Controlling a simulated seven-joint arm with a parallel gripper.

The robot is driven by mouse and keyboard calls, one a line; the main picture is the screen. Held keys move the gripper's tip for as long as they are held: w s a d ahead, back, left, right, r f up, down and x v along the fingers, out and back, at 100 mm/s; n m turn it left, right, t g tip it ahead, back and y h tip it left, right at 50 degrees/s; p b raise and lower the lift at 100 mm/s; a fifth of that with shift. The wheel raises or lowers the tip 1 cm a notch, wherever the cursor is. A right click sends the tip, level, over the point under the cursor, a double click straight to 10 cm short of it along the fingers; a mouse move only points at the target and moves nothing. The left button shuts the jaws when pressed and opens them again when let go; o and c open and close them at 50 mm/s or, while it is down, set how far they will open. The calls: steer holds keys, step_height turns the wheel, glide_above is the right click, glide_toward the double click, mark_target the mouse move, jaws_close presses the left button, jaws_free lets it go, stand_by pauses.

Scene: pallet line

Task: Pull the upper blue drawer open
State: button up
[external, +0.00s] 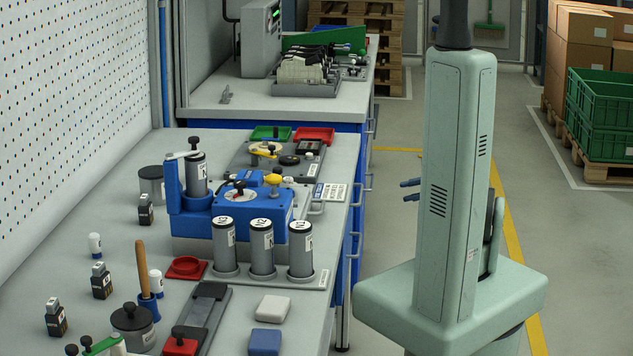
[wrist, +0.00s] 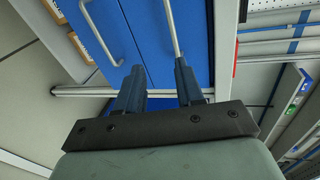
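Blue drawer fronts fill the middle of the wrist view. By the bench edge to the right, I take the right panel (wrist: 198,35) as the upper blue drawer, with a long silver handle (wrist: 172,28). The panel left of it is another blue drawer (wrist: 125,45) with its own silver handle (wrist: 98,30). Both fronts look shut. My gripper (wrist: 157,68) is open and empty, its fingers pointing at the fronts. The upper handle's near end lines up with the right fingertip; I cannot tell whether they touch. In the external view my gripper (external: 409,187) is right of the bench handles (external: 357,190).
The workbench (external: 345,150) carries a blue fixture (external: 255,208), several grey cylinders and small parts. A second bench (external: 200,105) stands behind. Free floor (external: 395,220) lies between the near bench and my arm. Green crates (external: 600,115) stand on a pallet at right.

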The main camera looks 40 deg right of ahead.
steer(key=w+a+f+n+y, duration=0.1)
steer(key=w+a, duration=0.8)
steer(key=a, duration=0.1)
steer(key=shift+a+f, duration=0.2)
steer(key=shift+a, duration=0.05)
steer(key=shift+w, duration=0.1)
steer(key=shift+c, duration=0.3)
jaws_close()
stand_by(0.4)
